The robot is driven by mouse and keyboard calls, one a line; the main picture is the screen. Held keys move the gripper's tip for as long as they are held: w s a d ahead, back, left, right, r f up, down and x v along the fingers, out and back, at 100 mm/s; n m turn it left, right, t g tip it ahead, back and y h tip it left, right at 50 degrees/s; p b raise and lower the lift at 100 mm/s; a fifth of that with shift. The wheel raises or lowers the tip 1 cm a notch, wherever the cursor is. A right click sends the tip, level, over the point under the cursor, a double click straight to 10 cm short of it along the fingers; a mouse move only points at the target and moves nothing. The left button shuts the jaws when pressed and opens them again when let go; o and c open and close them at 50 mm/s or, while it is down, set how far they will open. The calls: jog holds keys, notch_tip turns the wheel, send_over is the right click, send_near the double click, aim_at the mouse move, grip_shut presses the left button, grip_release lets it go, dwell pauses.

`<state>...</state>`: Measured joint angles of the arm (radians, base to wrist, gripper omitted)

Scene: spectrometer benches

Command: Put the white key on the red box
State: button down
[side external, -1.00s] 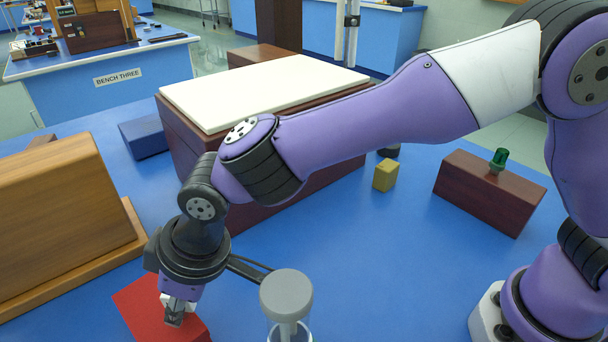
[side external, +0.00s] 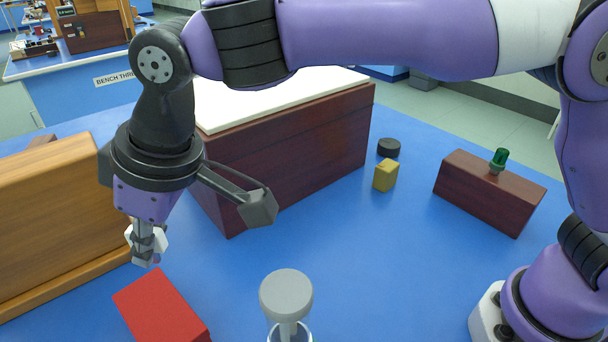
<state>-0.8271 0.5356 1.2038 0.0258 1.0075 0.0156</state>
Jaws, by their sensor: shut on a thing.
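The red box (side external: 158,308) lies on the blue bench at the lower left, and its top is bare. My gripper (side external: 145,257) points down above and slightly left of the red box's far end, apart from it. Its fingers are shut on the white key (side external: 160,241), which shows as small white parts on both sides of the fingers. The rest of the key is hidden by the fingers.
A grey-capped glass vessel (side external: 286,294) stands right of the red box. A wooden case (side external: 50,215) is close on the left. A large dark-red box with a white top (side external: 290,150) stands behind. A yellow block (side external: 385,175) and a brown block with a green knob (side external: 488,195) are farther right.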

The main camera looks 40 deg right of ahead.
jog(key=w, duration=0.1)
send_near(169, 298)
jog(key=x, duration=0.5)
jog(key=shift+w+a+f, duration=0.1)
jog(key=shift+f, duration=0.15)
jog(key=c, duration=0.9)
grip_release()
jog(key=shift+f, duration=0.15)
jog(key=shift+c, duration=0.2)
